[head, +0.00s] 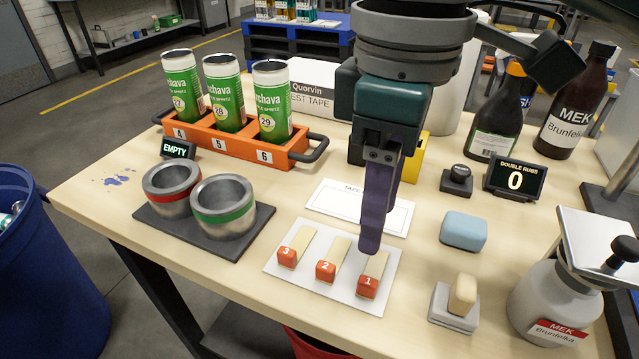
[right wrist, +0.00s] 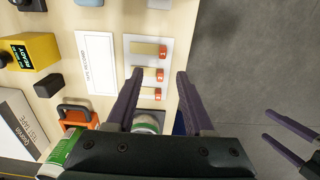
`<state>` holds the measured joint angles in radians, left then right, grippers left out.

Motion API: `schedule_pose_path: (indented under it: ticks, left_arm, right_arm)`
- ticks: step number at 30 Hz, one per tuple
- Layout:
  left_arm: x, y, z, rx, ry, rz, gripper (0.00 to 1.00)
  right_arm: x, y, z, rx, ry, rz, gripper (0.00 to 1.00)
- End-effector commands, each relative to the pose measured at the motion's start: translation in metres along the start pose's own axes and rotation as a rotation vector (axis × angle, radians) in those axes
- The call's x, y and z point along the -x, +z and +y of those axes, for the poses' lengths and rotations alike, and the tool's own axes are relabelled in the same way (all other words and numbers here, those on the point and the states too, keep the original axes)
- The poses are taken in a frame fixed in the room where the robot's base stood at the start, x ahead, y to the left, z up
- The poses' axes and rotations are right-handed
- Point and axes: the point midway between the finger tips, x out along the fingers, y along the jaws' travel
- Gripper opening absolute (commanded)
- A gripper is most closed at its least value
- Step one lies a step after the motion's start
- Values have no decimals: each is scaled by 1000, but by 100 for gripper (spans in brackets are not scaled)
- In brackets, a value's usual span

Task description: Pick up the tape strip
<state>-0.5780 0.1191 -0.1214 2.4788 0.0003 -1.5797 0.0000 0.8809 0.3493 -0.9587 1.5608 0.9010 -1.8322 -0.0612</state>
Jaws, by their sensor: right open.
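Three beige tape strips with red numbered ends lie on a white card (head: 391,284): strip 1 (head: 373,267), strip 2 (head: 334,255) and strip 3 (head: 298,247). They also show in the right wrist view as strip 1 (right wrist: 146,49), strip 2 (right wrist: 150,73) and strip 3 (right wrist: 148,93). My right gripper (head: 371,245) points down over the card and covers the far end of strip 1 in the head view. In the right wrist view its fingers (right wrist: 160,75) are apart and empty. My left gripper (right wrist: 267,124) shows only at that view's right edge, fingers apart.
A dark tray (head: 190,237) with two metal cups stands left of the card. An orange rack (head: 285,157) of green cans is behind. A blue block (head: 463,231), an eraser-like block (head: 462,294) and a MEK bottle (head: 548,305) stand to the right.

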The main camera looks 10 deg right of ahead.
Motion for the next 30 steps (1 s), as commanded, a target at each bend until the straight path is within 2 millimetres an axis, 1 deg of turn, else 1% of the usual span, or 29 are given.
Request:
schedule_pose_path:
  ticks: [6,13,18,20,24,29,30]
  left_arm:
    - [-3,1,0,1,-2,1,100]
    - [-4,2,-1,1,-2,0,100]
    - [-7,3,0,1,-2,0,100]
    - [-8,3,0,1,-2,0,100]
    - [-9,4,0,1,-2,-1,100]
    - [-9,4,0,1,-2,-1,100]
    - [-9,4,0,1,-2,-1,100]
  right_arm:
    - [-32,1,0,-1,-1,-5,52]
    - [-54,2,-1,0,0,-3,52]
    - [-82,4,-3,-1,0,-4,52]
    - [-90,4,-3,-1,1,-3,52]
    - [-96,4,-3,1,2,-2,52]
    - [-96,4,-3,1,2,-1,52]
    - [-96,4,-3,1,2,-1,50]
